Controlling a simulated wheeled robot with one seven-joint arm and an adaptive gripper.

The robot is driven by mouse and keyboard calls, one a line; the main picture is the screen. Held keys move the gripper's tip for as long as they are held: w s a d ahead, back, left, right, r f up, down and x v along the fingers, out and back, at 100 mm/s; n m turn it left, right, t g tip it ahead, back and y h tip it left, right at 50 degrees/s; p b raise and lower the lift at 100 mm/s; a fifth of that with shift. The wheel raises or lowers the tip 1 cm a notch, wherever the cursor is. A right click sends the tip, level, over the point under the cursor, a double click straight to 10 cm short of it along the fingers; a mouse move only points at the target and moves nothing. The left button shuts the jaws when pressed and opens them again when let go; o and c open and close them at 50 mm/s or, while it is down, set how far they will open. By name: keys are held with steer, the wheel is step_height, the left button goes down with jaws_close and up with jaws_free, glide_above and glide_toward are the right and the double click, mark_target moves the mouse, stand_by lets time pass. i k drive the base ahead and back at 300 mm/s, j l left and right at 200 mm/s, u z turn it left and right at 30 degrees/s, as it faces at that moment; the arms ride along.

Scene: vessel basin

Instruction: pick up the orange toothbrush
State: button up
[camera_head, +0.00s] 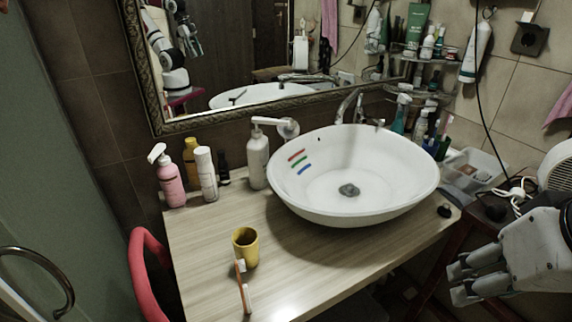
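The orange toothbrush (242,287) is on the wooden counter (200,260) near its front left, with white parts near both ends. Its far end overlaps the front of a yellow cup (250,254); I cannot tell whether it touches or leans on the cup. My gripper (455,284) is at the lower right, beyond the counter's right edge and far from the toothbrush. Its two fingers are apart with nothing visible between them.
A white basin (350,205) stands on the counter between the toothbrush and my gripper. Several bottles, including a pink pump bottle (171,184), stand at the back left. A red chair (148,262) is left of the counter. A clear bin (473,172) stands at right.

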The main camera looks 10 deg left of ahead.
mark_target(240, 265)
steer(key=i+l+u, duration=0.1)
steer(key=u, duration=0.35)
steer(key=i+l+u, duration=0.1)
steer(key=l+u, duration=0.55)
steer(key=u, duration=0.2)
steer(key=l+u, duration=0.4)
steer(key=j, duration=0.1)
